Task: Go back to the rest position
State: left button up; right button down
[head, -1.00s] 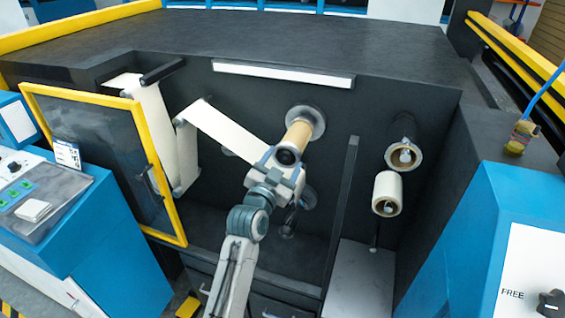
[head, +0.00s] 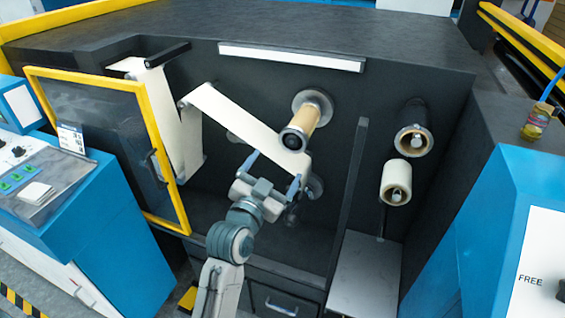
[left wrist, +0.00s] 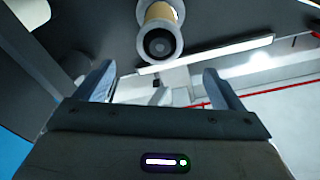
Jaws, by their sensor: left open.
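My left gripper (head: 271,174) is open and empty in front of the machine's dark recess, below and apart from the brown roll (head: 304,122) on its spindle. A white film strip (head: 235,118) runs from the upper left down to the right and passes behind the gripper's fingers. In the left wrist view, the two spread fingers (left wrist: 157,82) have nothing between them, and the brown roll (left wrist: 159,13) with its dark end shows beyond them at the top. My right gripper is not in view.
A yellow-framed door (head: 150,120) stands open at the left. Two more rolls, an upper one (head: 413,140) and a lower white one (head: 395,182), sit to the right past a dark upright divider (head: 347,190). Blue control cabinets (head: 515,200) flank the recess.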

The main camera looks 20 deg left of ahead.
pick_arm(q)
notch_tip(320, 180, down, 26)
jog(key=n+g, duration=0.1)
jog(key=g, duration=0.4)
jog(key=s+a+f+n+g+y, duration=0.15)
jog(key=s+f, duration=0.25)
jog(key=f, duration=0.8)
jog(key=s+a+f+g+h, duration=0.1)
jog(key=s+f+g, duration=0.25)
jog(key=f, duration=0.75)
jog(key=s+a+f+n+g+y, duration=0.1)
jog(key=s+a+f+g, duration=0.1)
jog(key=s+f, duration=0.7)
jog(key=s+a+f+g, duration=0.2)
jog(key=s+f, duration=0.7)
jog(key=s, duration=0.1)
jog(key=s+a+f+g, duration=0.1)
jog(key=s+f, duration=0.1)
jog(key=s, duration=0.5)
jog(key=s+a+f+n+g, duration=0.1)
jog(key=s+a+f, duration=0.1)
jog(key=s, duration=0.6)
jog(key=s+a+f+g, duration=0.1)
jog(key=s+f+g, duration=0.1)
jog(key=s+f, duration=0.2)
jog(key=s+y, duration=0.1)
jog(key=s, duration=0.2)
jog(key=shift+s+a, duration=0.25)
